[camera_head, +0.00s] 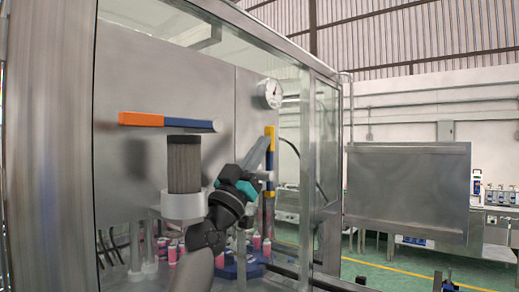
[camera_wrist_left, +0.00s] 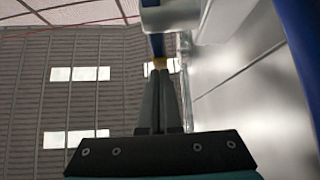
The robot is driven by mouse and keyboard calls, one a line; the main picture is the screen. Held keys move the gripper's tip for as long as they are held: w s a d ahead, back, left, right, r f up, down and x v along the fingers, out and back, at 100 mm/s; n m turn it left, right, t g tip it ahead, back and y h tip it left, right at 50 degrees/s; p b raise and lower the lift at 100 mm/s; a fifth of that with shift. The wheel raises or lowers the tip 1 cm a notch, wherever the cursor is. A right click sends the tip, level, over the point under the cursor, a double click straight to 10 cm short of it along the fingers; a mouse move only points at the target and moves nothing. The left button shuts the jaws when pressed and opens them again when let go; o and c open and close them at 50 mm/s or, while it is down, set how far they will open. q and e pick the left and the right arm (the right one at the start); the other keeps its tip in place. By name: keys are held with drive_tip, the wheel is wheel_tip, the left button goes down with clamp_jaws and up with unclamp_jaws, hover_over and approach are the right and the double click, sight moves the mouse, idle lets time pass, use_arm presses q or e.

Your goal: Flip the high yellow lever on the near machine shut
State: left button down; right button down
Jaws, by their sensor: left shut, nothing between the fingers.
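The high yellow lever (camera_head: 270,131) is a blue bar with a yellow end, standing upright against the machine's grey panel below the round gauge. My left gripper (camera_head: 263,145) is shut and empty, its grey fingers pointing up and right just in front of that lever. In the left wrist view the shut fingers (camera_wrist_left: 161,78) point at a small yellow piece (camera_wrist_left: 160,63) under a blue bar. I cannot tell whether they touch it. My right gripper is not in view.
An orange and blue handle (camera_head: 165,121) lies level on the panel (camera_head: 200,85), above a dark cylinder (camera_head: 184,163). A round gauge (camera_head: 270,93) sits above the lever. The frame post (camera_head: 307,170) stands close on the right. Pink cans (camera_head: 172,252) stand below.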

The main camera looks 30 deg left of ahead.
sight(272, 151)
use_arm(q)
drive_tip(key=shift+w+r+h, duration=0.15)
drive_tip(key=shift+w+h, duration=0.1)
drive_tip(key=shift+h, duration=0.05)
drive_tip(key=shift+w+d+r, duration=0.1)
drive_tip(key=shift+w+r, duration=0.1)
drive_tip(key=shift+w, duration=0.35)
drive_tip(key=shift+w+r, duration=0.15)
drive_tip(key=shift+w, duration=0.35)
drive_tip(key=shift+w+r+p, duration=0.1)
drive_tip(key=shift+w+p, duration=0.35)
drive_tip(key=shift+w, duration=0.05)
drive_tip(key=shift+w+g+p, duration=0.4)
drive_tip(key=shift+g+p, duration=0.2)
drive_tip(key=shift+g, duration=0.2)
drive_tip(key=shift+w+d+f+p, duration=0.1)
drive_tip(key=shift+w+f+p, duration=0.1)
drive_tip(key=shift+w+p, duration=0.3)
drive_tip(key=shift+w+d+f+p, duration=0.1)
drive_tip(key=shift+w+f+p, duration=0.05)
drive_tip(key=shift+w+p, duration=0.35)
drive_tip(key=shift+f, duration=0.1)
